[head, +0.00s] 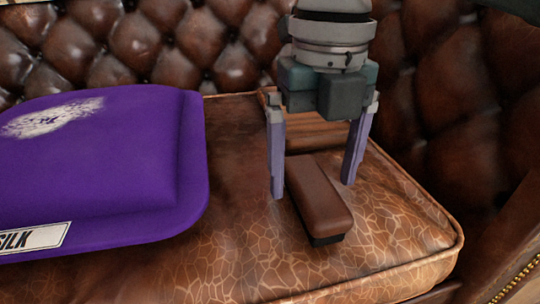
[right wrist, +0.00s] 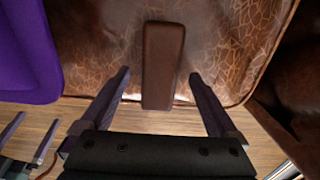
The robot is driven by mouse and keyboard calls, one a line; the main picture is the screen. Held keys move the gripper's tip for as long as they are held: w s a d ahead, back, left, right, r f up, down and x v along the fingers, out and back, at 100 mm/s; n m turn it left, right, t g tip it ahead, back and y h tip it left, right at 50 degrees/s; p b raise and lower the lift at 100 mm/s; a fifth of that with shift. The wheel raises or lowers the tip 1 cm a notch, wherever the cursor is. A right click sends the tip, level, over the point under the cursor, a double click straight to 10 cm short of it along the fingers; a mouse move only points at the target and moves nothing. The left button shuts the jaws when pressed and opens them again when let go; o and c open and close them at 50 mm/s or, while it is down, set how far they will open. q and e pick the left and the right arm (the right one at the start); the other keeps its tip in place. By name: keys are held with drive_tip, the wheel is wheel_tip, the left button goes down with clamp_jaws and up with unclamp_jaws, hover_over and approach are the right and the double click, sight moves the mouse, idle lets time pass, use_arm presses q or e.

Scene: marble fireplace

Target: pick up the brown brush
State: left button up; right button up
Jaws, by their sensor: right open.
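The brown brush (head: 318,194) lies on the leather seat, its brown back up and a dark underside showing at its near end. My right gripper (head: 312,188) is open above the brush, pointing down, with one finger on each side of it. In the right wrist view the brush (right wrist: 162,62) lies lengthwise between and ahead of the two open fingers (right wrist: 158,76), with a gap on both sides. I cannot tell how far the fingertips are above the seat. My left gripper is not recognisable in the head view.
A purple padded item (head: 120,170) with a white label lies left of the brush. The brown leather seat (head: 400,235) has free room in front and to the right. A tufted leather backrest (head: 140,45) rises behind, and an armrest (head: 510,240) stands at right.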

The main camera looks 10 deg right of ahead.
sight(314, 182)
wheel_tip(314, 182, down, 3)
drive_tip(key=shift+r+b, duration=0.15)
drive_tip(key=shift+b, duration=0.4)
use_arm(q)
wheel_tip(314, 182, down, 2)
use_arm(e)
drive_tip(key=shift+r, duration=0.1)
clamp_jaws()
drive_tip(key=shift+r+p, duration=0.5)
drive_tip(key=shift+r, duration=0.05)
use_arm(q)
wheel_tip(314, 182, up, 12)
drive_tip(key=p, duration=1.1)
use_arm(e)
wheel_tip(314, 182, up, 19)
use_arm(q)
drive_tip(key=shift+a, duration=0.1)
